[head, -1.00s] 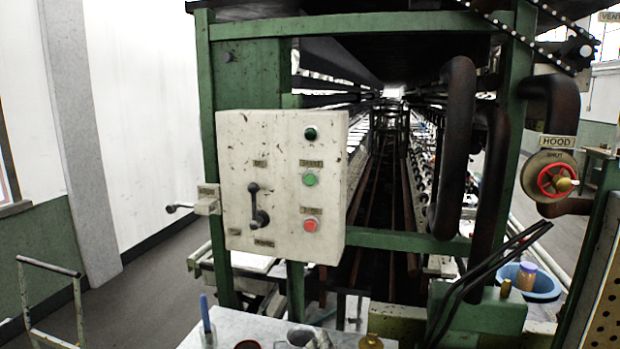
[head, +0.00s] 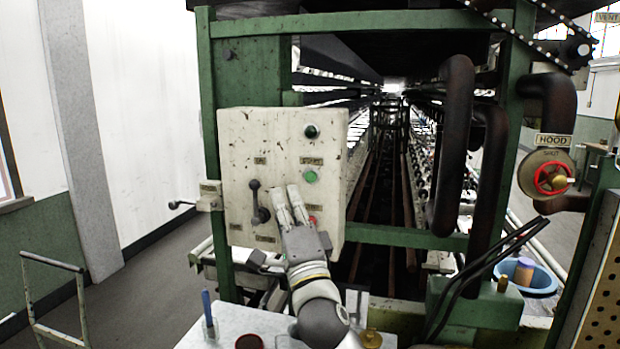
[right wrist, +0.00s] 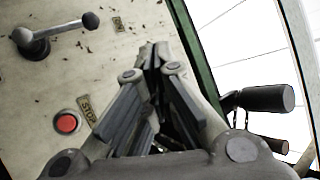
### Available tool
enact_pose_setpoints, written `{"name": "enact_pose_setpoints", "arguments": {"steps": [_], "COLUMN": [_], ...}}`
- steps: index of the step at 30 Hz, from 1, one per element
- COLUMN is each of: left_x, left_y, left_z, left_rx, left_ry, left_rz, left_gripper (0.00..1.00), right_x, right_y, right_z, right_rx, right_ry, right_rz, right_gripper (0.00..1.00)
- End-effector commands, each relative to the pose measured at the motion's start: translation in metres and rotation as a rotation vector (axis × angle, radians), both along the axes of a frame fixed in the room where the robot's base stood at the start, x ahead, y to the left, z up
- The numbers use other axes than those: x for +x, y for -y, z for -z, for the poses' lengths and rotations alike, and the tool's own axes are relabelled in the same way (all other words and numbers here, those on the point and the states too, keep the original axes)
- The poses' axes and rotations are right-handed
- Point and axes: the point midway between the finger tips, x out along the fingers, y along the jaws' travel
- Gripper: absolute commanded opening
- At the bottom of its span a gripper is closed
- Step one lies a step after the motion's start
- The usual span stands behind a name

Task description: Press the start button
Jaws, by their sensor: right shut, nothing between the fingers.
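The control panel (head: 235,150) is a pale, speckled box on the green machine frame. The green start button (head: 311,176) shows on its right side, under a small label. My right gripper (head: 287,191) is shut and empty in front of the panel, its fingertips just below and left of the green button. Whether they touch the panel is unclear. In the right wrist view, the red button (right wrist: 67,122) sits beside a STOP label, left of the shut fingers (right wrist: 155,50); the green button is not visible there.
A black lever (head: 257,202) stands on the panel left of my fingers. A dark green round fitting (head: 311,131) is above the green button. Thick dark pipes (head: 452,150) stand to the right. A table (head: 240,325) with a cup is below.

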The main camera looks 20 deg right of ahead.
Motion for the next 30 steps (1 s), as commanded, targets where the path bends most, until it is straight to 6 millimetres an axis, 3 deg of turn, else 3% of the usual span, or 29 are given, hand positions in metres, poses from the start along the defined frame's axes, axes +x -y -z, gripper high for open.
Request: {"name": "enact_pose_setpoints", "arguments": {"steps": [11, 24, 30], "left_x": [-0.001, -0.001, -0.001], "left_y": [0.0, 0.001, 0.001], "left_z": [0.0, 0.009, 0.014], "left_rx": [0.0, -0.001, -0.001], "left_ry": [-0.001, -0.002, -0.002], "left_rz": [0.0, 0.0, 0.0], "left_gripper": [0.0, 0.0, 0.0], "right_x": [0.008, 0.057, 0.07], "right_y": [0.005, 0.039, 0.047], "right_z": [0.001, 0.003, 0.002], "right_rx": [-0.002, -0.001, 0.0], "right_ry": [-0.002, -0.002, -0.002], "right_rz": [0.003, 0.003, 0.002], "right_gripper": [0.0, 0.0, 0.0]}}
